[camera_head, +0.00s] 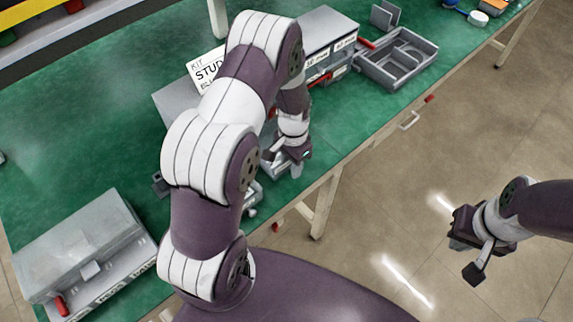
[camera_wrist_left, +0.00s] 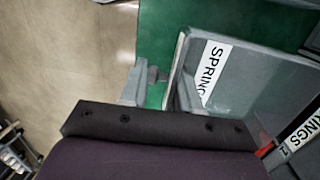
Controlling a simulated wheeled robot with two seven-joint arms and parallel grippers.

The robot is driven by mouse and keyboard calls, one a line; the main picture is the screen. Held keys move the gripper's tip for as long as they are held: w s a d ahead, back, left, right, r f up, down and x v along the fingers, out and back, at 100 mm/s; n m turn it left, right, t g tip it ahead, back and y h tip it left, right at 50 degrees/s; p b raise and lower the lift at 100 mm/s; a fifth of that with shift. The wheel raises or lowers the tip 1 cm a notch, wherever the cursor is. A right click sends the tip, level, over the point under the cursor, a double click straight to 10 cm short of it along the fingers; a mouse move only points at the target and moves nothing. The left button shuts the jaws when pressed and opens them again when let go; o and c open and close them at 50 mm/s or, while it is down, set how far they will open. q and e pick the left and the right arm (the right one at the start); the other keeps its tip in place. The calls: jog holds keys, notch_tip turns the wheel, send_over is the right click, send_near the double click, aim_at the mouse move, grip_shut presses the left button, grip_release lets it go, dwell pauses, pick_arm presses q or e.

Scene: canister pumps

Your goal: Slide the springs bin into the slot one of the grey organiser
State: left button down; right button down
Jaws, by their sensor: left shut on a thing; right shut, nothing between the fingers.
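The grey springs bin (camera_wrist_left: 245,75), with a white SPRINGS label, fills much of the right half of the left wrist view. My left gripper (camera_wrist_left: 160,90) is shut on the springs bin at its near edge; the exact contact is partly hidden. In the head view my left gripper (camera_head: 298,163) is over the bench's front edge, and my arm hides most of the bin. The grey organiser (camera_head: 328,27) stands behind my left arm, with labelled slots and red parts. A second SPRINGS label (camera_wrist_left: 302,130) shows at the lower right of the wrist view. My right gripper (camera_head: 457,240) is shut and empty, over the floor.
A grey divided tray (camera_head: 398,60) lies right of the organiser on the green bench mat (camera_head: 130,120). A white KIT sign (camera_head: 206,69) stands behind my arm. Another grey labelled unit (camera_head: 80,245) sits at the lower left. The mat between is mostly clear.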

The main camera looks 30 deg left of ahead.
aim_at(277, 152)
pick_arm(q)
jog(key=shift+w+f, duration=0.2)
jog(key=shift+w, duration=0.2)
jog(key=shift+w+f, duration=0.15)
jog(key=shift+w, duration=0.05)
jog(key=shift+w+f+b, duration=0.2)
jog(key=shift+f+b, duration=0.15)
jog(key=shift+b, duration=0.1)
jog(key=shift+f+b, duration=0.3)
jog(key=shift+f, duration=0.05)
jog(key=shift+s+a+f+b, duration=0.1)
jog(key=shift+a+f+b, duration=0.2)
jog(key=shift+f+b, duration=0.4)
jog(key=shift+a+f, duration=0.1)
jog(key=shift+f, duration=0.1)
jog(key=shift+w+f+b, duration=0.15)
jog(key=shift+w+b, duration=0.05)
jog(key=shift+b, duration=0.15)
pick_arm(e)
jog(key=f, duration=0.2)
jog(key=w+f, duration=0.1)
jog(key=f, duration=0.1)
jog(key=shift+d, duration=0.2)
jog(key=shift+s+r, duration=0.1)
